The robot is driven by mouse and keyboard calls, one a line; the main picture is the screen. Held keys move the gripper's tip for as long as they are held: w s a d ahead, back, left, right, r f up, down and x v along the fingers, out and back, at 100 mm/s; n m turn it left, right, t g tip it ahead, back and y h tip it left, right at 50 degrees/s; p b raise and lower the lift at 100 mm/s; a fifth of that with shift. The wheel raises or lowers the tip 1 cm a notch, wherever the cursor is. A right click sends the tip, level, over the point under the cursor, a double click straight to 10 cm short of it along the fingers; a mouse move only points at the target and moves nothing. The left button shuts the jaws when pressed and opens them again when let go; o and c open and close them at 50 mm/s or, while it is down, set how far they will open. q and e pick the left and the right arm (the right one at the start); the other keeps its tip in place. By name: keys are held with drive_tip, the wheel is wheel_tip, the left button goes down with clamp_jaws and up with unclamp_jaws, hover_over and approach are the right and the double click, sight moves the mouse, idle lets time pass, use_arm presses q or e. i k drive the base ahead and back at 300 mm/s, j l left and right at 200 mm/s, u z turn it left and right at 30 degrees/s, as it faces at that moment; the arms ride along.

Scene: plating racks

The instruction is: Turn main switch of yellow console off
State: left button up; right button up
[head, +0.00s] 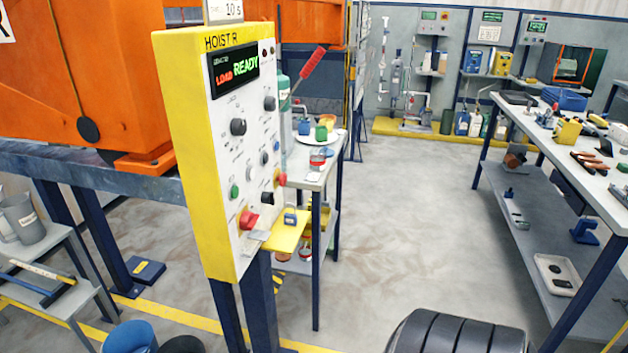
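The yellow console (192,150) stands upright at the left centre of the head view, labelled HOIST R. Its light grey front panel faces right and is seen at a slant. A lit display (235,72) on it reads READY in green beside LOAD in red. A red rotary handle (249,219) sits low on the panel; it looks like the main switch, but its label and exact position are too small to read. A red knob (281,180), a green button (235,191) and several dark knobs (238,127) are also on the panel. Neither gripper is in view.
A yellow ledge (288,236) with a small blue padlock-like item (290,218) juts from the console's lower right. A cluttered side table (325,178) stands behind it. A long workbench (540,128) lines the right. The floor (400,230) between is clear.

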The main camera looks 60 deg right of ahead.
sight(249, 220)
drive_tip(key=z, duration=1.4)
